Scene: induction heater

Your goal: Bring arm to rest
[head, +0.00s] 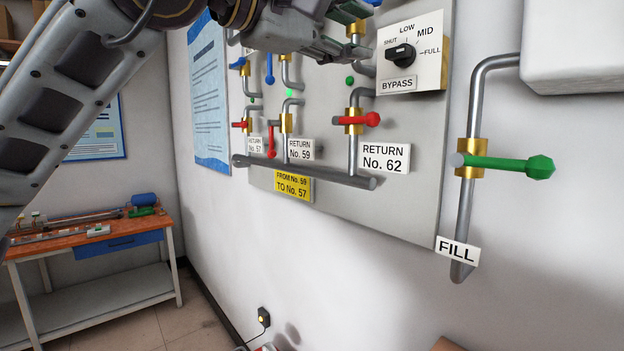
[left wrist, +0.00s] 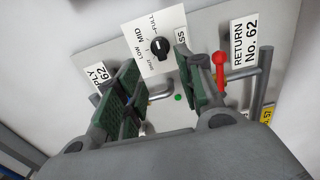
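My left arm (head: 75,70) comes in from the upper left in the head view. Its gripper (head: 345,25) is at the top, in front of the valve panel (head: 405,210), left of the bypass dial (head: 400,54). In the left wrist view the left gripper (left wrist: 160,85) has its two green-padded fingers apart with nothing between them. The bypass dial (left wrist: 159,46) shows just beyond the fingertips there. A red valve handle (left wrist: 219,72) shows beside the right finger; I cannot tell whether they touch. My right gripper is in neither view.
Pipes with red handles (head: 372,119) and a green fill valve handle (head: 520,165) stick out from the wall. A white box (head: 575,50) hangs at the upper right. A workbench (head: 95,247) stands at the left. The wall below the panel is mostly bare.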

